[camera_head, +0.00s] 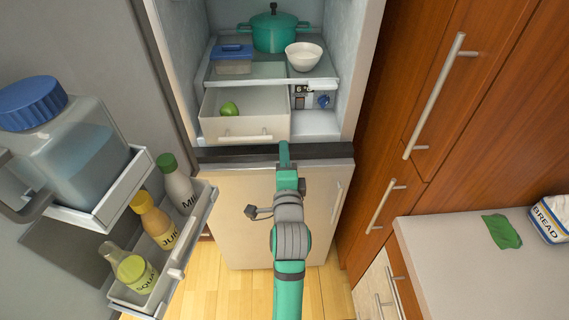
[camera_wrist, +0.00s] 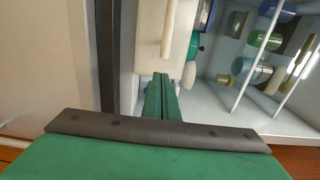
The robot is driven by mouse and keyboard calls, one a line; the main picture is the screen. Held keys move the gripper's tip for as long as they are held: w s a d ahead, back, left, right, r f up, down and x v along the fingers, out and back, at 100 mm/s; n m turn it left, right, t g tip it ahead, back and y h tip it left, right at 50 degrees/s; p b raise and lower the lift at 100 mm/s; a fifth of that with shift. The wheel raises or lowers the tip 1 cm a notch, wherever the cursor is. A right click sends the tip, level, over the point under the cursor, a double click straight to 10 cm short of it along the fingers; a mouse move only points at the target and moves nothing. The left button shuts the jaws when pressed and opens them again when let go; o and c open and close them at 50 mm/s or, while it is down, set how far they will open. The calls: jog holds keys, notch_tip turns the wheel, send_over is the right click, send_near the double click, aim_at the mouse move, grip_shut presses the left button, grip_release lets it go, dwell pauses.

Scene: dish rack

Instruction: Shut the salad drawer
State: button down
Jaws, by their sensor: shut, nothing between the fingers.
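The salad drawer (camera_head: 244,118) is a pale bin low in the open fridge, below a glass shelf. It stands pulled out, with its inside visible and a green round item (camera_head: 229,108) in it. A bar handle (camera_head: 246,137) runs across its front; the handle also shows in the wrist view (camera_wrist: 170,28). My gripper (camera_head: 284,146) is green and shut, with nothing held, near the lower right corner of the drawer front. In the wrist view its closed fingers (camera_wrist: 161,92) point toward the drawer front beside the handle; I cannot tell whether they touch it.
The fridge door is open at left, its racks holding a blue-capped jug (camera_head: 70,130) and several bottles (camera_head: 155,217). A green pot (camera_head: 273,32), white bowl (camera_head: 303,56) and blue-lidded box (camera_head: 232,60) stand on the shelf above. Jars (camera_head: 302,97) stand right of the drawer.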

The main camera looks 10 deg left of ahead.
aim_at(282, 129)
jog(key=x, duration=0.4)
jog(key=shift+w+d, duration=0.15)
jog(key=shift+d, duration=0.05)
jog(key=shift+w+a, duration=0.65)
jog(key=shift+d, duration=0.15)
jog(key=shift+w, duration=0.1)
